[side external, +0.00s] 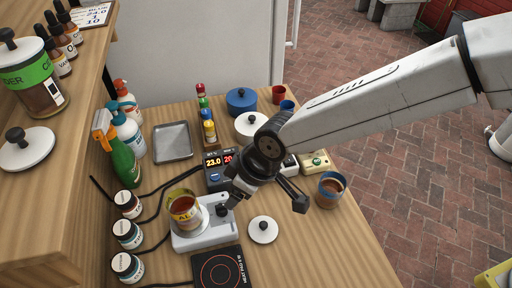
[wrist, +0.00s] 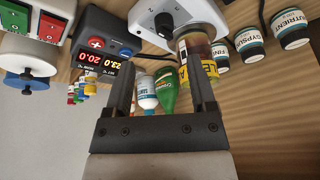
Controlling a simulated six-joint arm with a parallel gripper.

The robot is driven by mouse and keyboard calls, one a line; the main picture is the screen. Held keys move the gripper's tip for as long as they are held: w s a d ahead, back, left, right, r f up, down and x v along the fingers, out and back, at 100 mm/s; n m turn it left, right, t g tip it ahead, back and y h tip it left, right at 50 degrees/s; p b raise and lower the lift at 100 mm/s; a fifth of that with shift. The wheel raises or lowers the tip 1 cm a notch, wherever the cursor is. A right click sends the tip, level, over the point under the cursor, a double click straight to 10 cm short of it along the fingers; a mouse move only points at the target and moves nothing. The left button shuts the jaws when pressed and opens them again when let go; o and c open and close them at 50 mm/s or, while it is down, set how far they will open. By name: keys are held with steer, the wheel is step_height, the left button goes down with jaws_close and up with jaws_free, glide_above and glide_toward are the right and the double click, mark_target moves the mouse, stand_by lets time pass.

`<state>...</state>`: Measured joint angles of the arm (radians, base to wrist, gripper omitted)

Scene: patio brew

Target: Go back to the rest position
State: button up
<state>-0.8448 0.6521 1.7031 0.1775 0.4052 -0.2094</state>
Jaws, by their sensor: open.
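My gripper (side external: 270,192) is above the middle of the table in the side view, its jaws pointing down. In the wrist view my gripper (wrist: 162,80) has its two dark fingers wide apart with nothing held between them. A glass jar of amber liquid with a yellow label (side external: 186,212) stands on a white stirrer with a black knob (side external: 208,236), left of my gripper. The jar also shows in the wrist view (wrist: 196,54), beside the right fingertip; whether they touch cannot be told.
A display box (side external: 219,171) is close behind my gripper. A blue-rimmed cup (side external: 330,190) is to its right. A white lid (side external: 263,229) and black hot plate (side external: 222,270) lie in front. Several small bottles (side external: 128,234) and a green spray bottle (side external: 119,160) line the left.

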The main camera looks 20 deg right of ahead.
steer(key=w+d+r+m, duration=0.1)
steer(key=d, duration=0.6)
steer(key=w+d+m+h, duration=0.1)
steer(key=d+m, duration=0.1)
steer(key=d, duration=0.6)
steer(key=w+d+r+m+h, duration=0.1)
steer(key=d+m, duration=0.1)
steer(key=d, duration=0.5)
steer(key=shift+w+d+r+t, duration=0.1)
steer(key=shift+d+r+t, duration=0.15)
steer(key=shift+r+t, duration=0.05)
steer(key=s+d+m+h, duration=0.1)
steer(key=s+d+m, duration=0.1)
steer(key=s+d, duration=0.3)
steer(key=s+d+m+h, duration=0.1)
steer(key=s+d+m, duration=0.2)
steer(key=d, duration=1.1)
steer(key=shift+s, duration=1.2)
steer(key=shift+f, duration=0.1)
steer(key=shift+c, duration=0.2)
